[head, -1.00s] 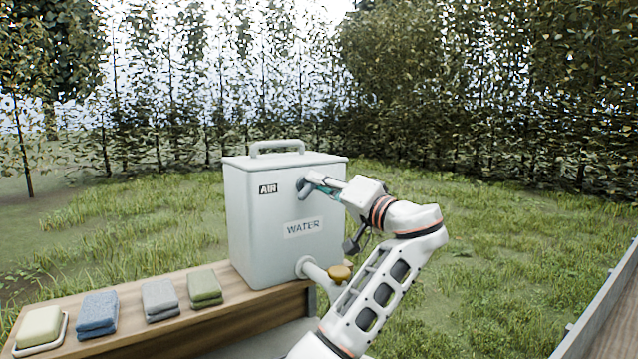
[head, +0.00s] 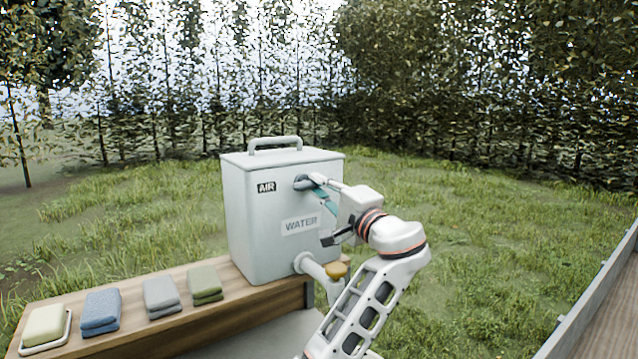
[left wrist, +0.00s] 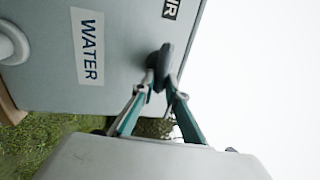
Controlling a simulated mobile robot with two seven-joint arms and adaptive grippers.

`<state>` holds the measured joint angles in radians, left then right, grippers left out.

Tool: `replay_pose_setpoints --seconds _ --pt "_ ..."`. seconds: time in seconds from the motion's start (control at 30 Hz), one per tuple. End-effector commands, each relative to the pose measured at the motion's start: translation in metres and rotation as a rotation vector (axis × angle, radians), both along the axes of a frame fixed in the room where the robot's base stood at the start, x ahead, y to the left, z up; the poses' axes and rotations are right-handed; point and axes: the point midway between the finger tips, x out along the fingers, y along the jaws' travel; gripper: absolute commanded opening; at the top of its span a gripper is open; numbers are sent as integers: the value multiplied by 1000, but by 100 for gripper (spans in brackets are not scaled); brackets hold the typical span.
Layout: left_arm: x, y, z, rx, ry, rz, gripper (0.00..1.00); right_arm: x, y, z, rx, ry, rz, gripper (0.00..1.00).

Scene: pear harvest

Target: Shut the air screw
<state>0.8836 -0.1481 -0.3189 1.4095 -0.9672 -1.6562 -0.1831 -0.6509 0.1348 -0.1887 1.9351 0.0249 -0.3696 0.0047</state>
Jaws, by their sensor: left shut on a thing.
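The grey water tank (head: 255,225) stands on the wooden bench, with an AIR label and a WATER label on its front. In the left wrist view the air screw (left wrist: 160,60) shows between the fingertips of my left gripper (left wrist: 162,80). The fingers partly cover the screw, so how far it is screwed in cannot be told. My right gripper is in neither view.
Grass lies behind.

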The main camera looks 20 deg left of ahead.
Motion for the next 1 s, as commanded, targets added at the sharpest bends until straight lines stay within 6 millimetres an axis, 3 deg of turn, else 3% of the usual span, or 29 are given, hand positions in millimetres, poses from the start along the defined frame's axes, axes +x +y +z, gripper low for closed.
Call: replay_pose_setpoints --seconds 0.53,0.6,0.63,1.0 --pt "0 0 -3 14 27 0 0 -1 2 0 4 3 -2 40" --pt "0 0 -3 14 27 0 26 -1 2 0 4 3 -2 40" --pt "0 0 -3 14 27 0 30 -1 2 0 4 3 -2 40" --pt "0 0 2 13 23 0 30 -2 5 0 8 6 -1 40"
